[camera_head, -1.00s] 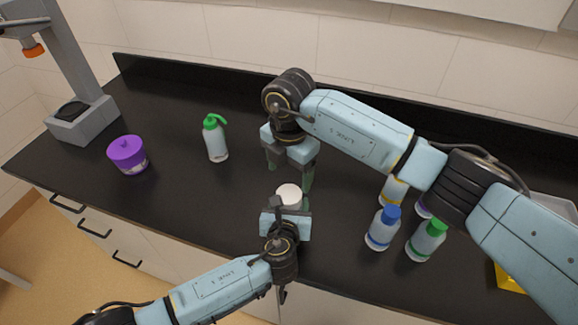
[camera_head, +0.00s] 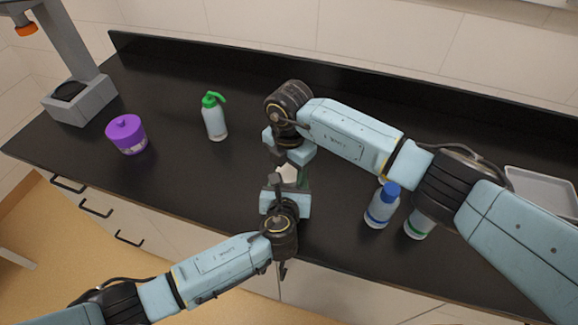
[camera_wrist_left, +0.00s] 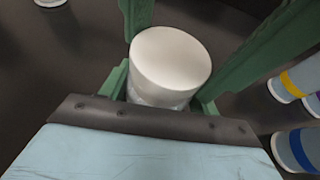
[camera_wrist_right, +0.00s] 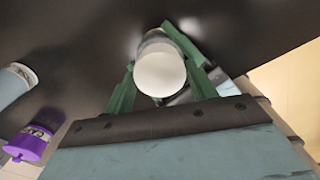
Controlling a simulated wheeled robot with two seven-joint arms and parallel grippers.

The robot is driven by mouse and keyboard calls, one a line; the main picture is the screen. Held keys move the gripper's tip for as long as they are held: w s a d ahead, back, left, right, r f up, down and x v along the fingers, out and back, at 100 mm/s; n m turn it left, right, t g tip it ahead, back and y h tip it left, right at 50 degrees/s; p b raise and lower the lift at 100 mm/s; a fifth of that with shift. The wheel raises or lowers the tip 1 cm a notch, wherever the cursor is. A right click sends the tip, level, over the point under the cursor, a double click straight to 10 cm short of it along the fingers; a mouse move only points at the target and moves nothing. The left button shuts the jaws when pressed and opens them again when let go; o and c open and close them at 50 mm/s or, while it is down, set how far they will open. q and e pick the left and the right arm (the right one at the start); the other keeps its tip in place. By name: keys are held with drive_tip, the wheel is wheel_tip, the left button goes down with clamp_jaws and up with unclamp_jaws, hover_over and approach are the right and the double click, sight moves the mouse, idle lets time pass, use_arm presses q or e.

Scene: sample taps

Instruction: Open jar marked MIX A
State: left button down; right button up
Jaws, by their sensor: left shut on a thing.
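A jar with a white lid (camera_head: 287,173) is between my two grippers at the front of the bench. My left gripper (camera_wrist_left: 165,95) is shut on the jar's clear body, below the lid (camera_wrist_left: 170,58). My right gripper (camera_wrist_right: 163,85) comes in from the back, with its open green fingers on either side of the lid. In the left wrist view, a gap shows between the lid and one of these fingers. The lid is on the jar. No label is readable on this jar, and most of its body is hidden by the grippers.
A purple-lidded jar (camera_head: 126,134) and a green-topped wash bottle (camera_head: 214,118) stand to the left. A blue-capped bottle (camera_head: 382,207) and a bottle (camera_head: 419,225) partly under my right arm stand to the right. A grey tray (camera_head: 545,187) lies at far right.

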drive_tip(key=c, duration=0.6)
drive_tip(key=shift+o, duration=0.2)
drive_tip(key=n, duration=1.3)
drive_tip(key=shift+n, duration=0.4)
drive_tip(key=o, duration=1.1)
drive_tip(key=shift+r, duration=0.15)
wheel_tip(320, 180, up, 8)
drive_tip(key=shift+f, duration=4.15)
